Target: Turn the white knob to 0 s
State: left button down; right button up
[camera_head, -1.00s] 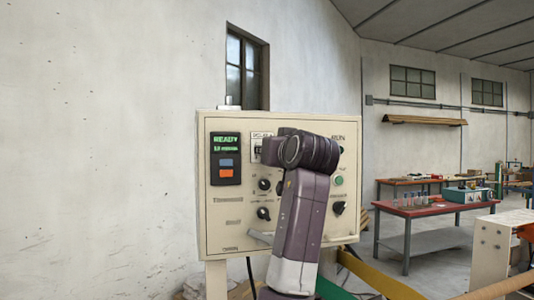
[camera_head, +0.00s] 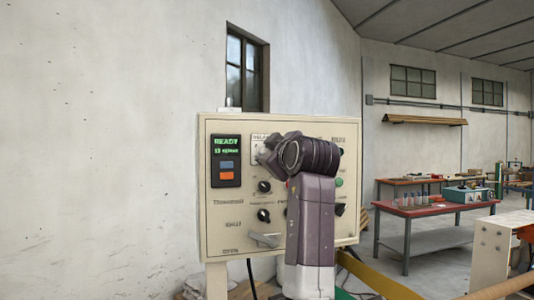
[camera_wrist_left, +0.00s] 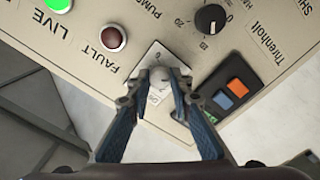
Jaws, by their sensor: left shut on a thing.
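The beige control panel (camera_head: 222,232) stands in front of the wall in the head view. My left gripper (camera_head: 267,156) is at its upper middle, in front of a white label plate (camera_head: 260,138). In the left wrist view, my left gripper (camera_wrist_left: 157,80) is shut on the white knob (camera_wrist_left: 158,77), one finger on each side. The knob sits on a white dial plate (camera_wrist_left: 153,56) with a "0" mark near its edge. The fingers hide part of the dial scale. The display (camera_head: 226,146) shows green "READY" with a second line too small to read surely.
Black knobs (camera_head: 264,187) sit below the gripper on the panel. An orange and a blue button (camera_head: 227,166) are under the display. A red-topped table (camera_head: 430,208) stands at the right, with open floor before it. A yellow strip (camera_head: 375,279) crosses at lower right.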

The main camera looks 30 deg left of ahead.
pick_arm(q)
jog(key=shift+w+f+n, duration=0.1)
jog(key=shift+f+n, duration=0.1)
jog(key=shift+n, duration=0.2)
jog(key=c, duration=1.7)
grip_release()
jog(key=shift+r, duration=0.1)
jog(key=shift+c, duration=0.2)
jog(key=v, duration=1.2)
